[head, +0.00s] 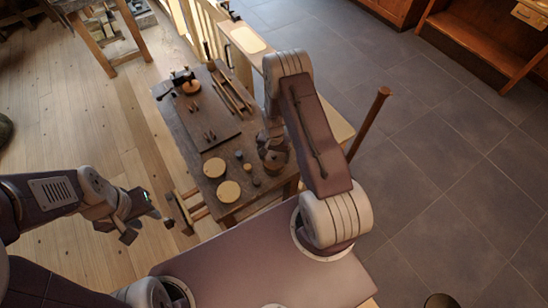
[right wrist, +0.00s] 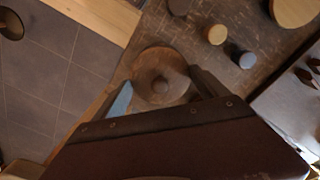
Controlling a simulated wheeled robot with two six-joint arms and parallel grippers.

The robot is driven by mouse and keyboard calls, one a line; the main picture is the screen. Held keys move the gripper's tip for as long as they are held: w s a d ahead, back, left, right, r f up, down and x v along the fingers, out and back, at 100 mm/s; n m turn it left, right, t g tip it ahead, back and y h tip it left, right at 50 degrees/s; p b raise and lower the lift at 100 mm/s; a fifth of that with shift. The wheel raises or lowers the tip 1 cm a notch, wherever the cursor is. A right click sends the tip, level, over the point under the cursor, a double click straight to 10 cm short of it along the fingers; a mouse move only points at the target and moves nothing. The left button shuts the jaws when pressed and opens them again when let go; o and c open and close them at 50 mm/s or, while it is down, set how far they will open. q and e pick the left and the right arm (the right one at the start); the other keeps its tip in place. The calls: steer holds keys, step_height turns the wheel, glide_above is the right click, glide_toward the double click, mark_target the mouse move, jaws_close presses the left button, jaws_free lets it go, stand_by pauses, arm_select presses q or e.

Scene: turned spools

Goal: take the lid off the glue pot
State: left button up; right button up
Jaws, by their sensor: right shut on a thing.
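The glue pot (head: 275,168) is a dark brown round vessel at the right edge of the wooden bench, partly hidden by my right arm. Its lid (right wrist: 160,72), a round brown disc with a small knob in the middle, shows in the right wrist view between my fingers. My right gripper (right wrist: 164,92) is shut on the lid, one finger on each side. I cannot tell whether the lid still touches the pot. My left gripper (head: 147,229) is open and empty over the floor, left of the bench and well away from the pot.
On the bench (head: 190,128) are two pale round discs, one of them here (head: 228,191), and small pegs (head: 239,155). A dark board (head: 207,115) with more small pieces lies further back. A wooden post (head: 370,120) leans right of my right arm.

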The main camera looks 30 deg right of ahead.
mark_target(273, 158)
steer(key=r, duration=0.3)
steer(key=a+r+b, duration=0.1)
steer(key=shift+s+r, duration=0.25)
steer(key=shift+s, duration=0.1)
steer(key=s+a+r+b, duration=0.1)
steer(key=s+a+r, duration=0.5)
steer(key=s+a, duration=0.1)
steer(key=shift+s+a+r+b, duration=0.2)
steer(key=shift+a+b, duration=0.1)
steer(key=shift+a, duration=0.05)
